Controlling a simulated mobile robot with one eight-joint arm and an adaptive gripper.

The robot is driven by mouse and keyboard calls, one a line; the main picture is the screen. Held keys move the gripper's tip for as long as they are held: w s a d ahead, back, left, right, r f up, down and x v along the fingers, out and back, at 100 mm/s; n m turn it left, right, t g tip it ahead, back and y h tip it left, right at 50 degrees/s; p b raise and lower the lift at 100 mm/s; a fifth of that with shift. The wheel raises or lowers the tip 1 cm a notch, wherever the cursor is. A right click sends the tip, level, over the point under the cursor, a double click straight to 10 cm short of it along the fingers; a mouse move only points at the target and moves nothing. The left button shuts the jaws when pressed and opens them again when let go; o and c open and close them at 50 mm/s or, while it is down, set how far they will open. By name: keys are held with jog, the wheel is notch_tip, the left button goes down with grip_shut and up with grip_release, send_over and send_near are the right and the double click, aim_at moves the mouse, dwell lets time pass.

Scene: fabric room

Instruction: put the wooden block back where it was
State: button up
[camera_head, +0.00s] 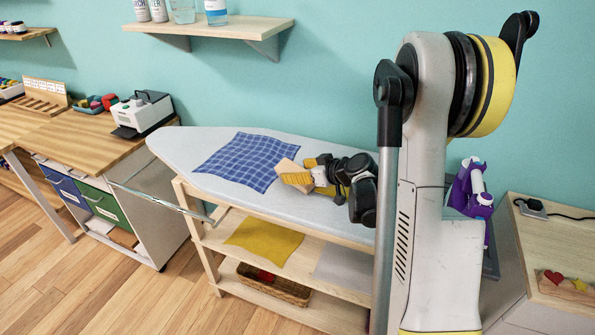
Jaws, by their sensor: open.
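A light wooden block (287,166) rests on the grey ironing board (215,185), just right of a blue checked cloth (247,161). My gripper (309,174) is low over the board at the block's right side, pointing left. Its jaws are open, with the block at or between the fingertips. The fingers partly hide the block, and I cannot tell whether they touch it.
A yellow cloth (264,240) and a grey cloth (345,269) lie on the shelf below, above a wicker basket (273,286). A purple and white device (471,190) stands right, partly behind my arm. The board's left end is clear.

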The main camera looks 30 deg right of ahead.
jog(key=r+p+v, duration=0.1)
jog(key=p+v, duration=0.3)
jog(key=v, duration=0.8)
jog(key=s+a+r+m+g, duration=0.1)
jog(key=s+a+r+g, duration=0.15)
jog(key=a, duration=0.45)
jog(key=s+a+r+m+g, duration=0.1)
jog(key=s+a+r+g, duration=0.15)
jog(key=a, duration=0.55)
jog(key=s+a+r+h, duration=0.1)
jog(key=s+a, duration=0.2)
jog(key=s, duration=0.3)
jog(key=s+a+r+m+h, duration=0.1)
jog(key=s+a+r+h, duration=0.1)
jog(key=s, duration=0.4)
jog(key=shift+a+r, duration=0.3)
jog(key=shift+a, duration=0.3)
jog(key=shift+o, duration=0.6)
